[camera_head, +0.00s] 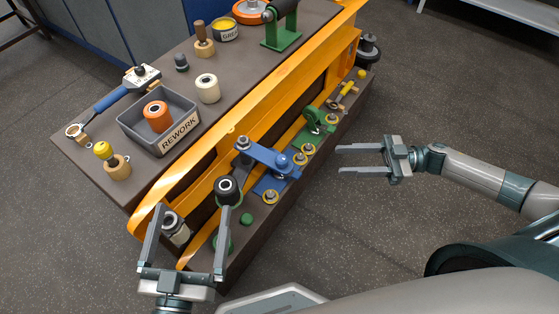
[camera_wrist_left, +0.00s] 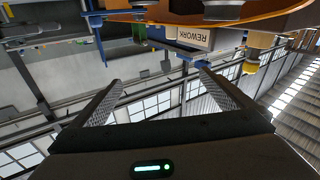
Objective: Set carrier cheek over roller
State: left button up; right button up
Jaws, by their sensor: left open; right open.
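A blue cheek-like link (camera_head: 267,156) lies across posts on the dark front rail, above a blue base plate. A smaller green bracket (camera_head: 314,121) stands behind it on the rail. A black roller (camera_head: 228,189) stands at the near end, close to my left gripper's right finger. My left gripper (camera_head: 194,210) is open, its fingers spread around the near fork end, holding nothing visible. A silver-collared cylinder (camera_head: 172,224) shows between its fingers. In the left wrist view the open fingers (camera_wrist_left: 160,84) also show. My right gripper (camera_head: 339,158) is open and empty, right of the rail.
The orange fork frame (camera_head: 270,95) runs along the bench. The grey REWORK tray (camera_head: 184,137) holds an orange roller (camera_head: 157,117). A white roller (camera_head: 207,88), a blue-handled wrench (camera_head: 112,99) and a green stand (camera_head: 282,40) are on the bench top. The floor to the right is clear.

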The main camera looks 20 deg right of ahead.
aim_at(282, 161)
jog(key=x, duration=1.5)
jog(key=shift+w+a+b, duration=0.2)
jog(key=shift+a+b, duration=0.1)
pick_arm(q)
jog(key=shift+s+d+r+t+h, duration=0.15)
jog(key=shift+r+t, duration=0.15)
jog(key=shift+r, duration=0.2)
jog(key=shift+s+r+t+h, duration=0.15)
jog(key=shift+r+t, duration=0.15)
jog(key=shift+r, duration=0.2)
pick_arm(e)
jog(key=shift+x, duration=0.85)
jog(key=shift+f, duration=0.1)
jog(key=shift+c, duration=0.6)
grip_shut()
